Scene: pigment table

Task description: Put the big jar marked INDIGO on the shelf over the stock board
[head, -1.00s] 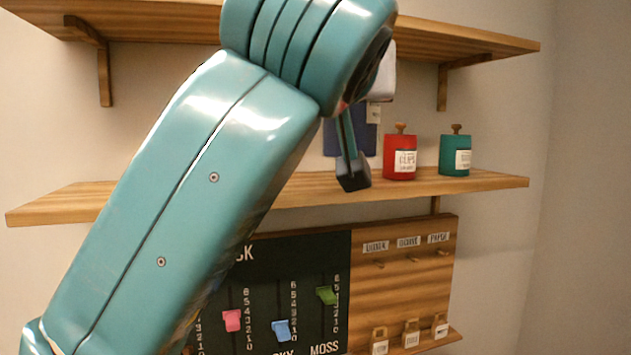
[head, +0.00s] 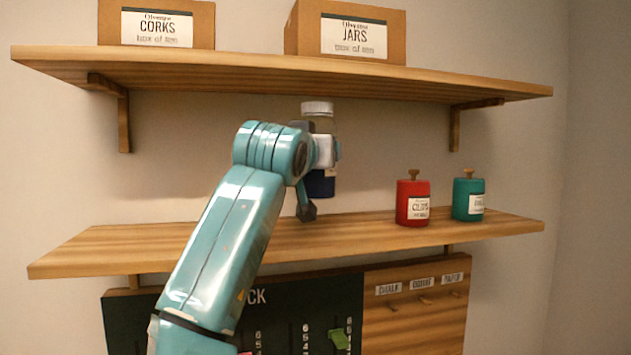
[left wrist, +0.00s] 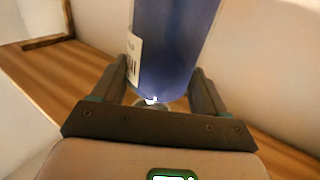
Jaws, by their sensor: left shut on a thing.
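A tall jar with dark blue contents and a pale lid (head: 318,108) is in my left gripper (head: 321,160). It looks upright, and its base is above the level of the lower shelf (head: 200,245), the one over the stock board (head: 270,305). In the left wrist view the blue jar (left wrist: 172,45) stands between the two fingers of my left gripper (left wrist: 152,88). Part of a white label shows at its left side, but I cannot read the word. My arm hides part of the jar in the head view. My right gripper is not in view.
A red jar (head: 412,203) and a teal jar (head: 468,199) stand on the lower shelf to the right. The left part of that shelf is clear. An upper shelf (head: 290,75) overhead carries a corks box (head: 157,24) and a jars box (head: 350,30).

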